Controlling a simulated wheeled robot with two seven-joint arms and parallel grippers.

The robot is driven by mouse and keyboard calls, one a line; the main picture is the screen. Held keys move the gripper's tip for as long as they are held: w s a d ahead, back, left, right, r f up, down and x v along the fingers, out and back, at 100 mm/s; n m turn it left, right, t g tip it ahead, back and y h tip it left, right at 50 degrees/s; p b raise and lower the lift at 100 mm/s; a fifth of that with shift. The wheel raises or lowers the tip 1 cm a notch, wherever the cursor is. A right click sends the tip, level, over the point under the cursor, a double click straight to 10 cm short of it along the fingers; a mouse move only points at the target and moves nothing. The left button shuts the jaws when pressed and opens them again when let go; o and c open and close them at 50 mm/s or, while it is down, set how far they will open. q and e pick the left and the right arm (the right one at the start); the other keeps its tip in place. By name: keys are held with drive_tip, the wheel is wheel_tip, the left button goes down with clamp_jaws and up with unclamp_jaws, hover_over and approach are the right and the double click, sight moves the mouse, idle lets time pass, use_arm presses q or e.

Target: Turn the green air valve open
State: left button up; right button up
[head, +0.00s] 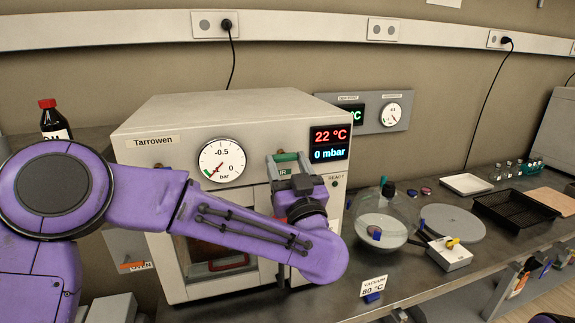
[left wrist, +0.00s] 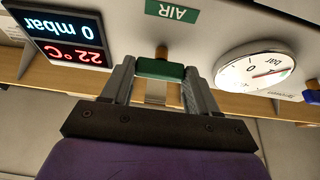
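The green air valve (head: 287,157) is on the front of the Tarrowen oven (head: 220,107), above the partly covered AIR label. Its green handle (left wrist: 160,69) lies crosswise in front of a brass stem in the left wrist view, which is upside down. My left gripper (head: 287,162) is at the valve. Its two fingers (left wrist: 161,80) stand at the two ends of the handle and appear to touch it, with the handle between them. My left forearm hides part of the oven front and door. My right gripper is not in view.
The pressure dial (head: 222,160) is left of the valve, and the display (head: 330,144) reads 22 °C and 0 mbar. A glass vessel (head: 385,215) and a black tray (head: 514,209) stand on the bench at right. A red-capped bottle (head: 54,122) is at left.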

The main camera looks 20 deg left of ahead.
use_arm(q)
drive_tip(key=n+g+y+b, duration=0.1)
drive_tip(key=n+g+b, duration=0.1)
drive_tip(key=n, duration=0.3)
drive_tip(key=n+g+y+b, duration=0.1)
drive_tip(key=n+g+b, duration=0.1)
drive_tip(key=n+b, duration=0.2)
drive_tip(key=n+g+y+b, duration=0.1)
drive_tip(key=n+g+b, duration=0.2)
drive_tip(key=n, duration=0.5)
drive_tip(key=shift+w+d+r+y, duration=0.1)
drive_tip(key=shift+w+d+y, duration=0.05)
drive_tip(key=shift+d+y, duration=0.2)
drive_tip(key=n+g+b, duration=0.1)
drive_tip(key=n, duration=0.1)
drive_tip(key=n+g+h, duration=0.1)
drive_tip(key=n, duration=0.2)
drive_tip(key=shift+r+b, duration=0.2)
drive_tip(key=shift+b, duration=0.15)
drive_tip(key=shift+n, duration=0.3)
drive_tip(key=o, duration=1)
drive_tip(key=shift+r, duration=0.1)
drive_tip(key=shift+o, duration=0.2)
